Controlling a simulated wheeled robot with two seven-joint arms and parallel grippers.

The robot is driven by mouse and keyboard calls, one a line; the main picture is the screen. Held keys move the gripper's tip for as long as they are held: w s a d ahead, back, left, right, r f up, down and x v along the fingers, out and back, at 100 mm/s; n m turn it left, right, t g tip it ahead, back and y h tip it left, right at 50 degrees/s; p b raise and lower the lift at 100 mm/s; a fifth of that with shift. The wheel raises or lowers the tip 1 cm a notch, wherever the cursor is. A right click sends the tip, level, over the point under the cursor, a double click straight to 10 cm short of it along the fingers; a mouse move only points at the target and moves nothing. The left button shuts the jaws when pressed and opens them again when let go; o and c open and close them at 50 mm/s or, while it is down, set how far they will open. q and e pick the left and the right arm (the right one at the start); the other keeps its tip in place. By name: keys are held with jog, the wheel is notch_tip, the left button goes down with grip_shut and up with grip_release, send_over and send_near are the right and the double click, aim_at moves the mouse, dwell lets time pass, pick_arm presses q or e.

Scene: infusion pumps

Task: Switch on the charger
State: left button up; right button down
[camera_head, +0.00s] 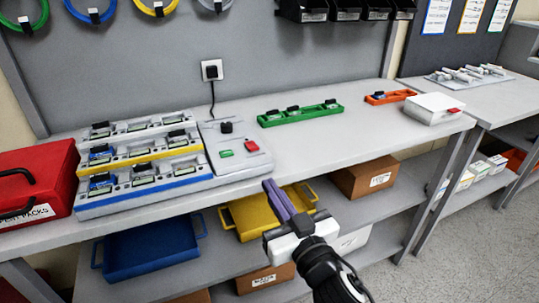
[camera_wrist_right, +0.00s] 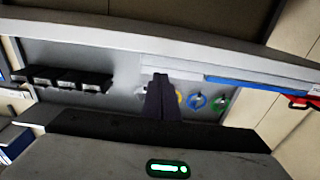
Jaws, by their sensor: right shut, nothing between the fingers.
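The charger (camera_head: 145,165) stands on the bench at the left in the head view, with tiered bays in white, yellow and blue holding several packs. Its grey control panel (camera_head: 234,143) is at the right end, with a green button (camera_head: 226,153), a red button (camera_head: 251,146) and a black knob (camera_head: 226,127). A black cord runs up to a wall socket (camera_head: 212,70). My right gripper (camera_head: 272,186) is shut and empty, in front of the bench edge, below and right of the panel, apart from it. Its closed fingers also show in the right wrist view (camera_wrist_right: 160,98).
A red case (camera_head: 38,178) stands left of the charger. A green tray (camera_head: 300,114), an orange tray (camera_head: 390,97) and a white box (camera_head: 433,109) are to the right. Yellow and blue bins (camera_head: 150,252) and cartons sit on the lower shelf. The bench front between panel and white box is clear.

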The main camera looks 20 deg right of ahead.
notch_tip(320, 180, up, 6)
jog(key=t, duration=0.1)
jog(key=shift+w+d+t, duration=0.2)
jog(key=shift+d+t, duration=0.1)
jog(key=shift+w+r, duration=0.1)
